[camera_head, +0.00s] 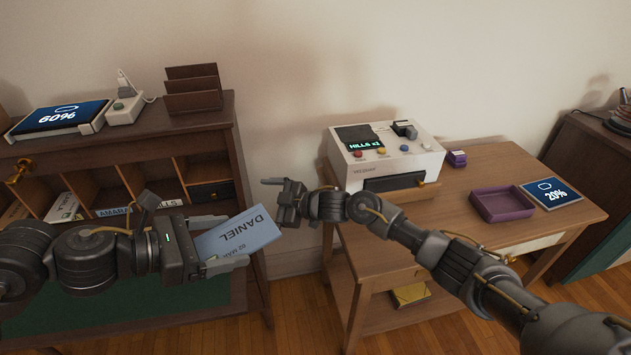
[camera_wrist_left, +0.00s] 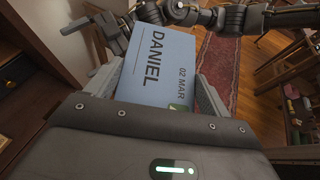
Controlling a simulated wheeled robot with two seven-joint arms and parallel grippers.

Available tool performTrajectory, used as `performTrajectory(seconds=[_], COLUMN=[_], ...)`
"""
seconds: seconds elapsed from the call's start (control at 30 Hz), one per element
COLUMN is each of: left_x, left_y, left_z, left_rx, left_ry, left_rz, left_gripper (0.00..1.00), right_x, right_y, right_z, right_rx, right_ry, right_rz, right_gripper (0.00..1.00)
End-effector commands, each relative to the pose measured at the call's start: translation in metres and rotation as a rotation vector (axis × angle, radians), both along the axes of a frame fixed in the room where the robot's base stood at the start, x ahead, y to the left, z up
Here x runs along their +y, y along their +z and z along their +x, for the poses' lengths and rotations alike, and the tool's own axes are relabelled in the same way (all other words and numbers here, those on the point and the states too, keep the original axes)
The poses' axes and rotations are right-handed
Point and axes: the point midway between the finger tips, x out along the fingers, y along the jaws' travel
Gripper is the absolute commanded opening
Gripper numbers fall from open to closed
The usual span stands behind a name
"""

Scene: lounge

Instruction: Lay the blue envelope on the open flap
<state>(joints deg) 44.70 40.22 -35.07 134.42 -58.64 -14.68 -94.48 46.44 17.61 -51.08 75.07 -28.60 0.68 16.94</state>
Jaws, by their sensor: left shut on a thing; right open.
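The blue envelope (camera_head: 240,236), marked DANIEL and 02 MAR, is held in my left gripper (camera_head: 238,240), in the air near the right edge of the desk. The envelope (camera_wrist_left: 163,65) fills the space between the fingers of my left gripper (camera_wrist_left: 158,90) in the left wrist view. The open flap (camera_head: 215,297) of the left desk is lowered, with a green inset; my left arm hides part of it. My right gripper (camera_head: 277,201) is open and empty, close to the envelope's far edge; I cannot tell whether they touch. It also shows in the left wrist view (camera_wrist_left: 108,32).
Pigeonholes with name cards (camera_head: 113,212) line the desk behind my left arm. A wooden letter rack (camera_head: 193,88) and a tablet (camera_head: 62,117) stand on top. The right table carries a white machine (camera_head: 387,150) and a purple tray (camera_head: 502,203). A gap separates desk and table.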

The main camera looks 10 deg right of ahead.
Motion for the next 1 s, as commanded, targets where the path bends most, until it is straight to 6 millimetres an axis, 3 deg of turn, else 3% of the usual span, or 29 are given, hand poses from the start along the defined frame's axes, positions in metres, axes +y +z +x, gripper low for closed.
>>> performTrajectory(seconds=[0.03,0.1,0.2,0.4,0.53,0.7,1.0], left_x=[0.0,0.0,0.0,0.0,0.0,0.0,0.0], left_y=[0.0,0.0,0.0,0.0,0.0,0.0,0.0], left_z=[0.0,0.0,0.0,0.0,0.0,0.0,0.0], left_rx=[0.0,0.0,0.0,0.0,0.0,0.0,0.0], left_ry=[0.0,0.0,0.0,-0.001,0.0,0.0,0.0], left_rz=[0.0,0.0,0.0,0.0,0.0,0.0,0.0], left_gripper=[0.56,0.56,0.56,0.56,0.56,0.56,0.56], right_x=[-0.007,-0.014,-0.027,-0.063,-0.081,-0.091,-0.075], right_y=[0.032,0.069,0.113,0.161,0.177,0.184,0.177], right_z=[-0.009,-0.031,-0.067,-0.126,-0.146,-0.156,-0.162], right_rx=[0.005,0.044,0.124,0.318,0.409,0.455,0.457], right_ry=[0.071,0.189,0.373,0.626,0.689,0.713,0.717], right_rz=[0.045,0.094,0.09,-0.05,-0.108,-0.135,-0.137], right_gripper=[1.0,1.0,1.0,1.0,1.0,1.0,1.0])
